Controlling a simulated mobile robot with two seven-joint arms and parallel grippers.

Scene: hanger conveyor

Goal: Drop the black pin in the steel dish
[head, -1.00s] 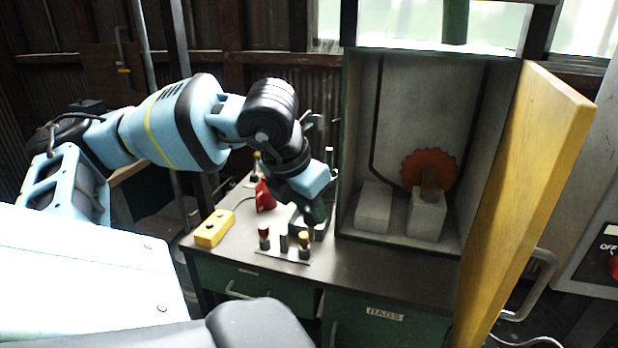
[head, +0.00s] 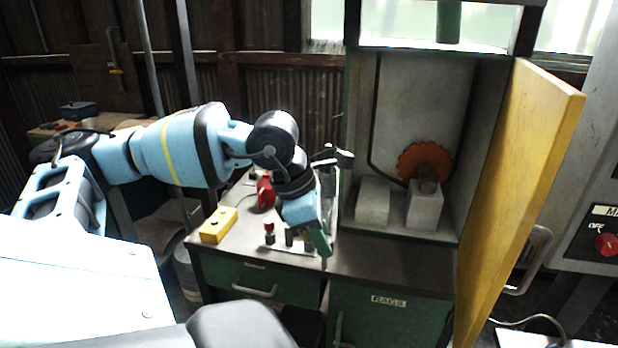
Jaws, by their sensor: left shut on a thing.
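My left gripper (head: 324,251) points down over the front part of the bench top, right of the small peg plate. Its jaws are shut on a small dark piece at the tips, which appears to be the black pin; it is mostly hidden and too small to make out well. I cannot make out the steel dish; part of the bench behind my left wrist and gripper is hidden. My right gripper is not in view.
A yellow switch box (head: 219,225) and a red object (head: 265,191) are further left. An open cabinet with a yellow door (head: 522,200) stands at right. The bench top (head: 395,252) before it is clear.

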